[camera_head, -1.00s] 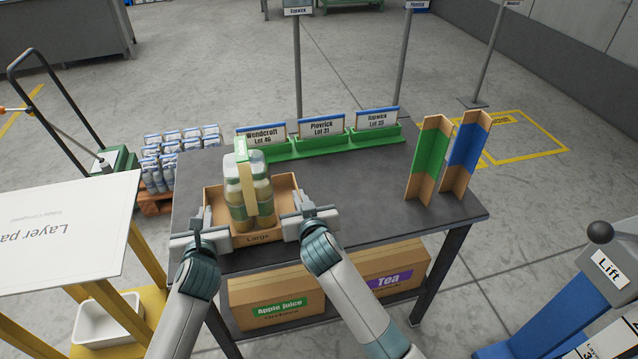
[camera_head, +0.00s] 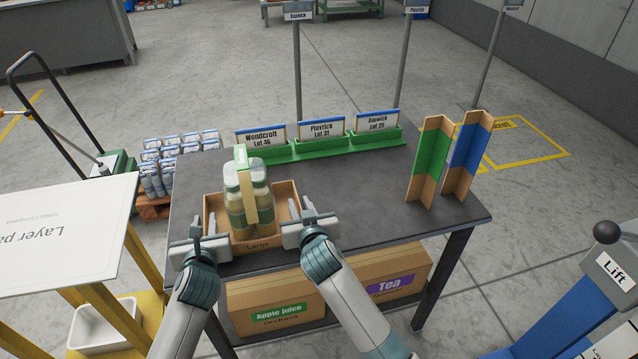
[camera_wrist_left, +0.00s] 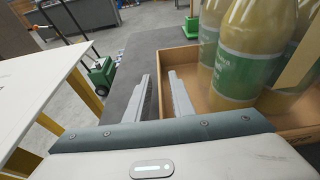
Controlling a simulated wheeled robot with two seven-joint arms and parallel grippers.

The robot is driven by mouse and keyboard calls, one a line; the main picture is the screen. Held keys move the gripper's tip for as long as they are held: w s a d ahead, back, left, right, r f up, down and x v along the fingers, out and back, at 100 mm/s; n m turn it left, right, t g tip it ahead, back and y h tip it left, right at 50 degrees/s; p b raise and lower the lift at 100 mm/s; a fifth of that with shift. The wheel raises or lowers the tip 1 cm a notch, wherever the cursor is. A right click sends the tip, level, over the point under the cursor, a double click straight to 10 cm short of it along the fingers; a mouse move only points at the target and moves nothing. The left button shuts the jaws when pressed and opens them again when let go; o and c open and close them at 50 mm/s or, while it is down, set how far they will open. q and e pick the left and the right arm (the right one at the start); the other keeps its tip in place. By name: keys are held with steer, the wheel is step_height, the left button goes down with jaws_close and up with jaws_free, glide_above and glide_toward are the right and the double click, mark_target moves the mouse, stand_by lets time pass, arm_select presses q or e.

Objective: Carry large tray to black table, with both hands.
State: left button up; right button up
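The large tray (camera_head: 223,242), an open brown box marked "Large", is at the near left of the dark table (camera_head: 370,215). It holds several bottles (camera_head: 250,205) with green labels and a pale strap. My left gripper (camera_head: 203,225) is at the tray's left wall. In the left wrist view its fingers (camera_wrist_left: 163,97) stand apart, with the wall's edge between them. My right gripper (camera_head: 301,209) is at the right wall, its fingers apart on either side. The tray appears to rest on the table; its underside is hidden.
A green rack with signs (camera_head: 320,148) lines the table's back. Green (camera_head: 428,160) and blue (camera_head: 467,155) dividers stand at the right. Cartons (camera_head: 330,285) fill the lower shelf. A white-topped stand (camera_head: 70,235) is left. The table's middle right is clear.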

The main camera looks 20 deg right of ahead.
arm_select(q)
steer(key=v, duration=1.2)
arm_select(e)
steer(key=shift+s, duration=0.1)
steer(key=v, duration=1.2)
stand_by(0.6)
